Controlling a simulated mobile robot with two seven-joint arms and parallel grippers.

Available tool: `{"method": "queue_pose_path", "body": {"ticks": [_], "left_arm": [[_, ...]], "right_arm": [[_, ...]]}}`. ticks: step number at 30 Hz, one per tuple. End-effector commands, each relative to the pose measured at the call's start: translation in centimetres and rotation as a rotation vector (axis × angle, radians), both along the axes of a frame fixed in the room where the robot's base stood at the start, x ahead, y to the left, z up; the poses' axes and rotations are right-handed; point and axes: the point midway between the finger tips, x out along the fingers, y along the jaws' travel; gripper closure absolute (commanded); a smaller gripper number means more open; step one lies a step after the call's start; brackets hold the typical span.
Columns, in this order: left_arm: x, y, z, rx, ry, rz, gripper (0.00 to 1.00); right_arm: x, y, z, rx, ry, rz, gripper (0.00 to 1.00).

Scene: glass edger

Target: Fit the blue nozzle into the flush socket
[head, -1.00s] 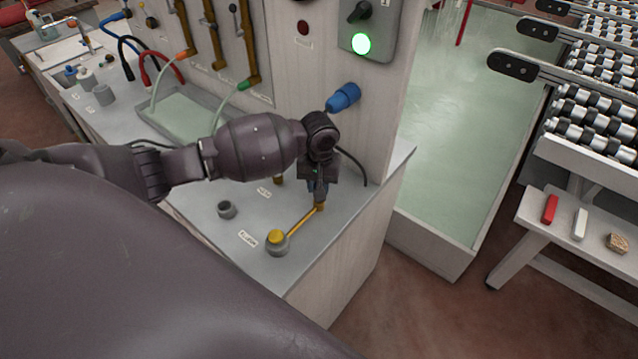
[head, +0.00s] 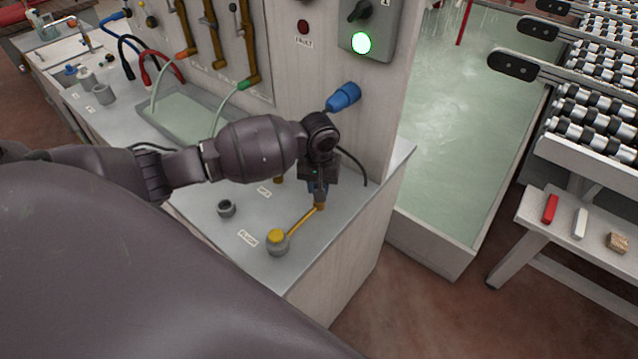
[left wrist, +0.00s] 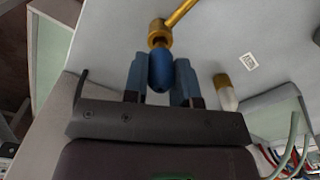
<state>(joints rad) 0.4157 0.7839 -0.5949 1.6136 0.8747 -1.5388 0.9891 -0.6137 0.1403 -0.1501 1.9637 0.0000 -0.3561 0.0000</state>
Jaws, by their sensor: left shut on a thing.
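My left gripper (head: 319,188) points down over the front right of the grey counter. Its fingers are shut on the blue nozzle, whose rounded blue body (left wrist: 161,70) shows between them in the left wrist view. A brass collar sits at the end of the blue body, and a thin brass tube (head: 301,221) runs from it to a yellow round end (head: 276,236). That end is at the grey flush socket (head: 278,249) beside a label. I cannot tell whether it is seated or just above. My right gripper is not in view.
An empty grey socket (head: 226,209) stands further left on the counter. A blue fitting (head: 343,97) sticks out of the upright panel behind the gripper. A white piece with a brass top (left wrist: 225,93) stands near the fingers. The counter's right edge is close.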

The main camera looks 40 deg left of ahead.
Motion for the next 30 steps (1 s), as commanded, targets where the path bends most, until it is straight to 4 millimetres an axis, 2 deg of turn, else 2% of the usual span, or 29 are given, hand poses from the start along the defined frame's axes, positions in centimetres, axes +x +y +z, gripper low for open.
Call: {"method": "queue_pose_path", "body": {"ticks": [30], "left_arm": [[0.0,0.0,-2.1,0.0,0.0,-0.001,1.0]], "right_arm": [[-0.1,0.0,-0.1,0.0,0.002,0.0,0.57]]}}
